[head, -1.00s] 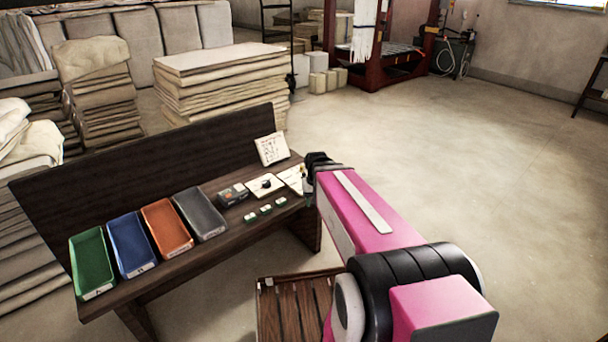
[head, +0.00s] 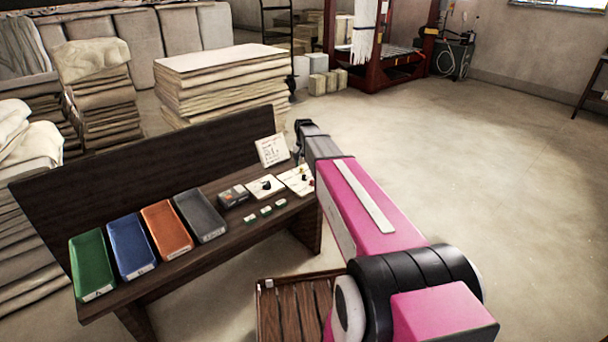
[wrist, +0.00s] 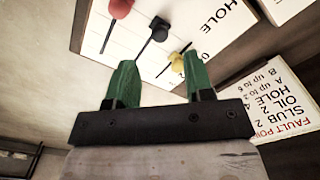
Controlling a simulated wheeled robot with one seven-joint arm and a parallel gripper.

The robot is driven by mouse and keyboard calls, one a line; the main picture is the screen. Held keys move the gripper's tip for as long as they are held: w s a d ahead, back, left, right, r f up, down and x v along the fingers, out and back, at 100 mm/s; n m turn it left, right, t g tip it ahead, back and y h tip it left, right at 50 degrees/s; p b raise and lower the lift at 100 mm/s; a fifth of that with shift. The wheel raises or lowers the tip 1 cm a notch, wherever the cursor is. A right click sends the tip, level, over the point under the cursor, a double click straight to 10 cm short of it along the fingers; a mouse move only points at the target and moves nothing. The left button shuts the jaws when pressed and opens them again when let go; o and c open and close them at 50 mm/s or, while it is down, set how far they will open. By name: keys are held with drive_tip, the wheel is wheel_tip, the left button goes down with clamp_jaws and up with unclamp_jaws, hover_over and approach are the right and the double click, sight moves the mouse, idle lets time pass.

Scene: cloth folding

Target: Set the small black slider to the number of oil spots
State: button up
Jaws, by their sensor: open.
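The white slider board (head: 296,182) lies at the right end of the dark bench and also shows in the wrist view (wrist: 222,22). In the wrist view it carries a small black slider (wrist: 158,30), a red knob (wrist: 120,8) and a yellow knob (wrist: 177,62), each on a thin dark line. The word HOLE is readable beside them. My gripper (wrist: 160,74) is open and empty, with green fingertips. The black slider appears beyond the gap between them; contact is not visible. The yellow knob appears close to the right fingertip. No oil spots can be made out.
A printed card (wrist: 275,95) headed FAULT stands at the back of the bench (head: 200,262). A dial board (head: 264,187), a grey device (head: 233,196), small green-and-white blocks and green, blue, orange and grey trays line the bench. The floor at right is clear.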

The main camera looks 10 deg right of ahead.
sight(304, 175)
wheel_tip(304, 175, down, 6)
idle(0.4)
clamp_jaws()
drive_tip(key=shift+w+d, duration=0.4)
drive_tip(key=shift+d, duration=0.25)
drive_tip(key=shift+w+d, duration=0.4)
drive_tip(key=shift+d, duration=0.25)
unclamp_jaws()
drive_tip(key=shift+r, duration=0.15)
